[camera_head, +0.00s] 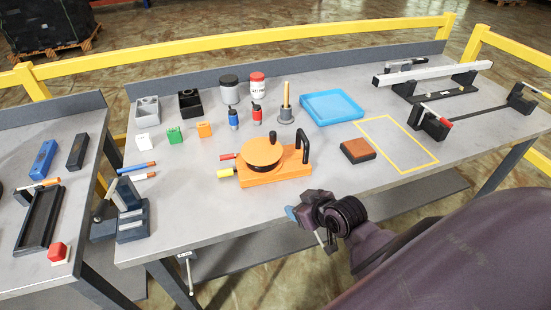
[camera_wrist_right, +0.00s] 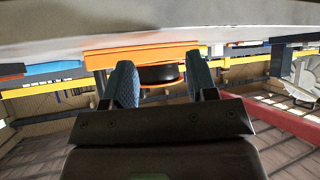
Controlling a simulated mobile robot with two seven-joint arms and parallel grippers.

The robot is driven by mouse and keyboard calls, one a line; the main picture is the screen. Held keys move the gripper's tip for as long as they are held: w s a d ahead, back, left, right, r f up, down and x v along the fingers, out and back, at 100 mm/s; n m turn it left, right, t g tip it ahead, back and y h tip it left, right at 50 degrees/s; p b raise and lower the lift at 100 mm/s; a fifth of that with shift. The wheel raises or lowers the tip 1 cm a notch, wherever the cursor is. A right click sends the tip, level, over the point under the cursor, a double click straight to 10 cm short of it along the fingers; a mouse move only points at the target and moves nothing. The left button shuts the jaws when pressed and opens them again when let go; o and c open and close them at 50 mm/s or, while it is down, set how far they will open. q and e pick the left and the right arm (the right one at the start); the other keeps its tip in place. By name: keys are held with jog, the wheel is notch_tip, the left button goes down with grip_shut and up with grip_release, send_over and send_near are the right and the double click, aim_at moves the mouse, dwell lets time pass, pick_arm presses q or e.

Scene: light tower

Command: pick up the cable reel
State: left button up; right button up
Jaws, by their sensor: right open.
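The cable reel (camera_head: 264,156) sits upright on the workbench, a bright orange body with a round orange disc over a dark drum, a black looped handle on its right and a red and a yellow plug on its left. My right gripper (camera_head: 305,225) is at the bench's front edge, in front of and to the right of the reel, apart from it. In the right wrist view the jaws (camera_wrist_right: 160,72) are open and empty, with an orange part and dark drum, likely the reel (camera_wrist_right: 160,74), showing beyond them. My left gripper is out of view.
A brown-topped block (camera_head: 358,151) lies right of the reel beside a yellow taped outline (camera_head: 397,143). A blue tray (camera_head: 331,107), a spindle with a wooden peg (camera_head: 286,106) and small bottles stand behind. A dark slotted stand (camera_head: 121,212) is at the bench's left front.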

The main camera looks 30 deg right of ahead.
aim_at(275, 134)
jog(key=w+d+r+t, duration=0.1)
jog(key=w+r, duration=0.2)
jog(key=w, duration=0.2)
jog(key=w+d+r+t+p, duration=0.1)
jog(key=w+d+r, duration=0.1)
jog(key=w, duration=0.4)
jog(key=w+d+r+t+y+p, duration=0.1)
jog(key=w+d+r, duration=0.1)
jog(key=w+r, duration=0.2)
jog(key=shift+w+d, duration=0.2)
jog(key=shift+w, duration=0.8)
jog(key=shift+w+f, duration=0.15)
jog(key=shift+w, duration=0.45)
jog(key=x, duration=0.4)
jog(key=shift+a, duration=0.1)
jog(key=shift+w+f, duration=0.15)
jog(key=shift+w, duration=0.15)
